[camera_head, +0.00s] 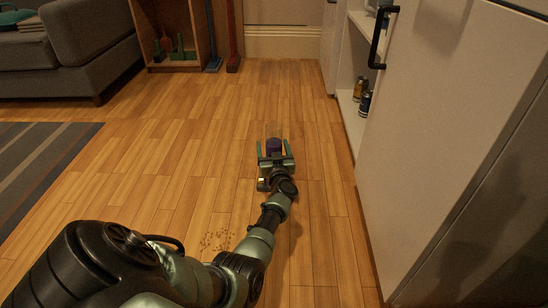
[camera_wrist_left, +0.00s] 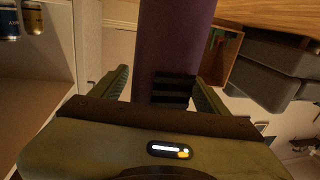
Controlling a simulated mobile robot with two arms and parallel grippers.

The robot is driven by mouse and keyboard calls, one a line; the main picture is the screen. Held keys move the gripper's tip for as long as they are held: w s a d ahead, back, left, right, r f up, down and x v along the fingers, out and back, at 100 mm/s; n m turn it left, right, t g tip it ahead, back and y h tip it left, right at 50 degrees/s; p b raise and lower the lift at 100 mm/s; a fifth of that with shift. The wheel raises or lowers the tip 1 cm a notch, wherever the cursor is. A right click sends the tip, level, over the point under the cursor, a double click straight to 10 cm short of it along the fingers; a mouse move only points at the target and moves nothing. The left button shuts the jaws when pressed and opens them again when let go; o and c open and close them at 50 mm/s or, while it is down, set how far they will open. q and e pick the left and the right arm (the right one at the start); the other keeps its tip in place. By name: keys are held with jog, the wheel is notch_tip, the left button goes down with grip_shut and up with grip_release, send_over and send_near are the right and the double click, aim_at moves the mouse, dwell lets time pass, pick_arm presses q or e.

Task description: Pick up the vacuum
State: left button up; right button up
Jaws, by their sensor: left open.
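A purple cylindrical thing with a clear upper part, which looks like the vacuum (camera_head: 273,145), stands on the wooden floor in the middle of the head view. My left gripper (camera_head: 273,150) is open, with one finger on each side of it. In the left wrist view the purple body (camera_wrist_left: 172,40), with dark ridges low on it, rises between the two green fingers. A gap shows beside each finger, so they do not look closed on it. The gripper hides its near lower part. My right gripper is not in view.
A white cabinet door (camera_head: 450,120) with a black handle stands close on the right, beside an open shelf with cans (camera_head: 362,97). Crumbs (camera_head: 217,240) lie on the floor. A grey sofa (camera_head: 90,45) and striped rug (camera_head: 40,175) are left. Floor left of the gripper is clear.

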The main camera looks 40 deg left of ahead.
pick_arm(q)
jog(key=shift+c, duration=0.2)
jog(key=c, duration=1)
jog(key=shift+r, duration=0.15)
jog(key=c, duration=0.4)
